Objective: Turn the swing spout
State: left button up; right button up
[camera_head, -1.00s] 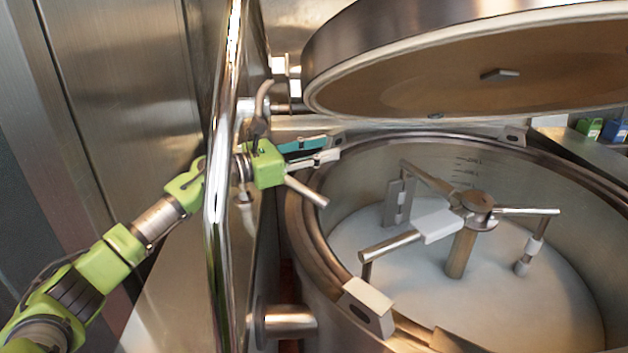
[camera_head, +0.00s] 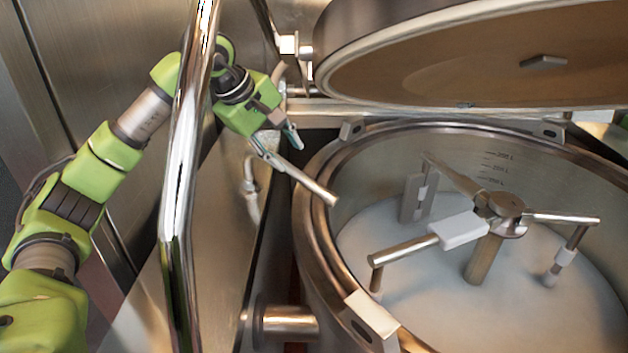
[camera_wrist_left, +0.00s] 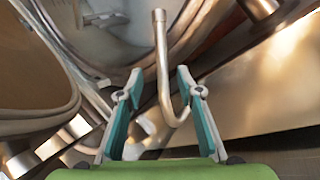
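The swing spout (camera_head: 310,182) is a thin metal pipe in the head view. Its free end points down-right over the near-left rim of the kettle (camera_head: 312,240). My left gripper (camera_head: 281,146) is above the pipe's rear part, its fingers pointing down toward it. In the left wrist view the spout (camera_wrist_left: 162,60) runs up between the two teal-backed fingers, with a curved bend near the right finger. The left gripper (camera_wrist_left: 158,78) is open there, with gaps visible on both sides of the pipe. My right gripper is not in view.
The raised lid (camera_head: 480,60) hangs over the back of the kettle. A shiny vertical rail (camera_head: 180,190) stands in front of my left arm. A mixing arm (camera_head: 463,228) sits inside the kettle above the pale contents.

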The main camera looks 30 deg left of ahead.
aim_at(306, 180)
pick_arm(q)
jog(key=b+x, duration=0.5)
jog(key=x, duration=0.7)
jog(key=shift+s+f+b, duration=0.1)
jog(key=shift+s+b, duration=0.15)
jog(key=shift+b, duration=0.1)
jog(key=shift+x, duration=0.75)
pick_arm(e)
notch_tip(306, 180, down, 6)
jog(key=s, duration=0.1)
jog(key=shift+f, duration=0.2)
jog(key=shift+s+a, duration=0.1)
pick_arm(q)
grip_shut()
